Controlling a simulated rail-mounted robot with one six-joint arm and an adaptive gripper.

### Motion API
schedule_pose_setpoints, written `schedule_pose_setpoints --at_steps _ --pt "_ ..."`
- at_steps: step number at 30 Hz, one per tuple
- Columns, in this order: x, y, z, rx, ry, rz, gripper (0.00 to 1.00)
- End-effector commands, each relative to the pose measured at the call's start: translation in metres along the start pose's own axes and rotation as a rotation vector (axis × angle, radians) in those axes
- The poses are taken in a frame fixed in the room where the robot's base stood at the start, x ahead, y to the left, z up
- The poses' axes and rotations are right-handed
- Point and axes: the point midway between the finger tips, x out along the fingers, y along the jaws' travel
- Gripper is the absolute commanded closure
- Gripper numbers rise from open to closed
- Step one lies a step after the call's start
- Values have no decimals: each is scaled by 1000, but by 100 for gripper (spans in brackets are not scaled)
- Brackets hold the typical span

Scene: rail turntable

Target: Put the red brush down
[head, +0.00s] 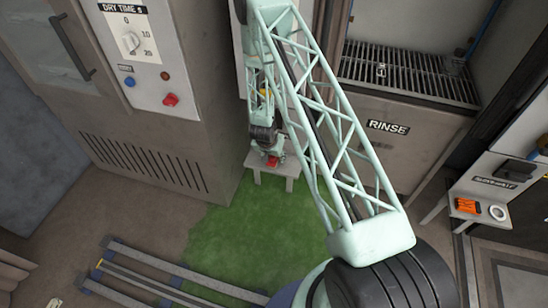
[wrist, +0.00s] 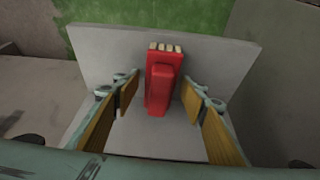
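The red brush (wrist: 161,84) lies on a small grey stand (wrist: 215,56), with pale bristles showing at its far end in the wrist view. My gripper (wrist: 160,98) is open, with one yellow-padded finger on each side of the brush and a gap to both. In the head view my gripper (head: 265,150) is low over the stand (head: 289,170), and a bit of the red brush (head: 272,161) shows below it. My gripper hides most of the brush there.
The dryer cabinet (head: 170,150) with dial stands left of the stand, and the rinse cabinet (head: 385,128) with a grate is to the right. Green floor (head: 235,235) lies in front, with rails (head: 165,280) at lower left. A side shelf (head: 475,210) holds an orange item.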

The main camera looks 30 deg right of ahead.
Motion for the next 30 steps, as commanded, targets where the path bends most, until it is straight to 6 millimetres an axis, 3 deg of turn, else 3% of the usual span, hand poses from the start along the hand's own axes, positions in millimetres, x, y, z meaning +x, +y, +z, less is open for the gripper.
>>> schedule_pose_setpoints --at_steps 14,20,30 --pt "-1 0 0 0 0 0 61" --pt "-18 -1 -2 -1 1 -1 61" --pt "-62 -3 -4 -1 1 -1 61"
